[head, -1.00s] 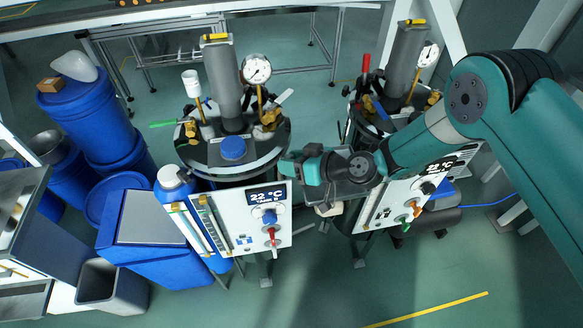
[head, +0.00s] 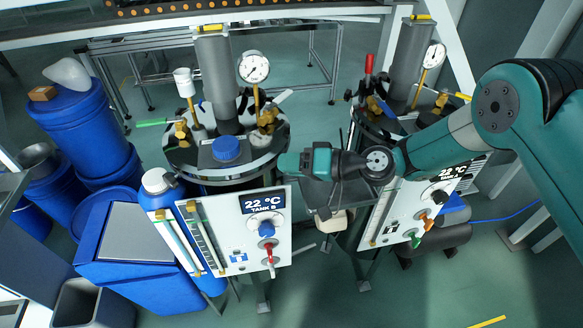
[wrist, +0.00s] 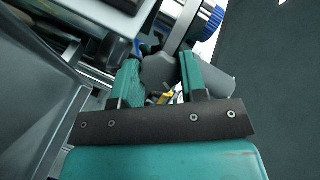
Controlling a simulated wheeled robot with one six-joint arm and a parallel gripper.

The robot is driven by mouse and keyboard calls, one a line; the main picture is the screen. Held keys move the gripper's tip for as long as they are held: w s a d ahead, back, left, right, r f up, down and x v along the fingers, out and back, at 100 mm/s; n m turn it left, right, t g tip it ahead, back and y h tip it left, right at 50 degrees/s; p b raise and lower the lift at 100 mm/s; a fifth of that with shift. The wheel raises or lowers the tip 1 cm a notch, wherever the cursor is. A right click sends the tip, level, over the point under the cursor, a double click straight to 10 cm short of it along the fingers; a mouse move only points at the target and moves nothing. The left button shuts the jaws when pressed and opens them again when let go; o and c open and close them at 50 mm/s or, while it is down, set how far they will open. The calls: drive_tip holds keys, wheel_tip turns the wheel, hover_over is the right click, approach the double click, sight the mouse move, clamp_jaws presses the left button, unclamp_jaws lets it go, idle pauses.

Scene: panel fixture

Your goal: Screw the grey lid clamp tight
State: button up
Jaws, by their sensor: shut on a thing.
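Tank B's round metal lid (head: 205,168), with a blue cap (head: 226,148) on it, stands left of centre in the head view. My gripper (head: 290,162) reaches in from the right at the lid's right rim. The head view does not show the clamp clearly there; my gripper covers that spot. In the wrist view, my gripper's two teal fingers (wrist: 160,82) are shut on a grey rounded part (wrist: 157,70), which I take for the grey lid clamp. Its grey body also shows beyond the right finger. Whether the clamp is tight cannot be seen.
The white Tank B panel (head: 240,236) hangs below. A second tank's panel (head: 405,217) stands close under my arm. Blue barrels (head: 85,115) fill the left.

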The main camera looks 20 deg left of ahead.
idle(0.4)
drive_tip(key=o, duration=0.9)
drive_tip(key=b+v, duration=0.2)
drive_tip(key=v, duration=1.5)
drive_tip(key=shift+d+r, duration=0.15)
drive_tip(key=shift+d, duration=0.05)
